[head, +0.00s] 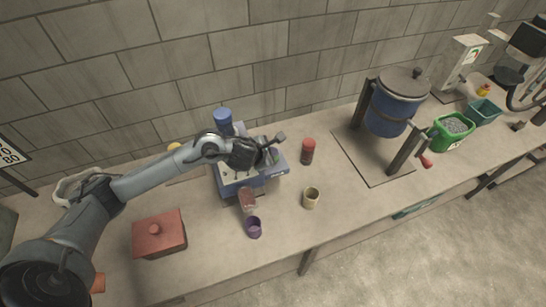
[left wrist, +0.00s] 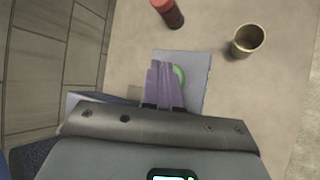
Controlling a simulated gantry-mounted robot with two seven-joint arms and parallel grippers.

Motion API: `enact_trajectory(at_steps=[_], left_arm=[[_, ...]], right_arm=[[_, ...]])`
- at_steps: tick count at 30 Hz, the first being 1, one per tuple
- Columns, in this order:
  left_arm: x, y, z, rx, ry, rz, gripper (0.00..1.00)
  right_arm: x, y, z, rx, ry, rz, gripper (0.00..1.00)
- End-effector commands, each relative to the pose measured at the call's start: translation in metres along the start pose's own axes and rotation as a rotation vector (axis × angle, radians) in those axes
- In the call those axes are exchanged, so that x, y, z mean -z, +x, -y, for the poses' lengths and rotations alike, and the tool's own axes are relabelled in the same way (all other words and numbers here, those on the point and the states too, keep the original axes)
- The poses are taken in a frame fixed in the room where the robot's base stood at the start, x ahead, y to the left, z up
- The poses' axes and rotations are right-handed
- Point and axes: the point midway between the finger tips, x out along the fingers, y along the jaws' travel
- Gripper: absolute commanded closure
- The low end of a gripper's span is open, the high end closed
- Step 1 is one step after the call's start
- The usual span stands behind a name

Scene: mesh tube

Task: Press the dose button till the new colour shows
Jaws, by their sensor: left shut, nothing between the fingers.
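The blue-grey dosing machine (head: 238,183) stands on the counter with a blue canister (head: 223,117) at its back. My left gripper (head: 272,146) is over the top of the machine. In the left wrist view its fingers (left wrist: 160,72) are shut with nothing between them, above a pale panel (left wrist: 197,66) of the machine. A green round spot, which looks like the button (left wrist: 180,75), shows partly behind the fingers. Whether the fingertips touch it I cannot tell. A clear cup with reddish contents (head: 247,199) stands at the machine's front. My right gripper is not in view.
A red can (head: 307,151), a tan cup (head: 311,198) and a purple cup (head: 253,228) stand near the machine. A red lidded box (head: 159,234) is at left. A large blue pot on a stand (head: 392,105) and a green tub (head: 452,130) are at right.

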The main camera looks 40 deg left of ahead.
Motion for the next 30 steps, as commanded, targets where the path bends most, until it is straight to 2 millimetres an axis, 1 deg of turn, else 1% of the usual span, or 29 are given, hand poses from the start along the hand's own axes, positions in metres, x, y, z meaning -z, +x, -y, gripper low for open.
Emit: enact_trajectory(at_steps=[9, 30], left_arm=[[0.0001, 0.0002, 0.0001, 0.000, 0.000, 0.000, 1.00], [0.0038, 0.0054, 0.0036, -0.001, 0.000, 0.000, 1.00]], right_arm=[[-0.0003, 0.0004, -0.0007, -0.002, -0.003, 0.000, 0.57], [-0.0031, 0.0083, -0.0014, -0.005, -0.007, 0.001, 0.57]])
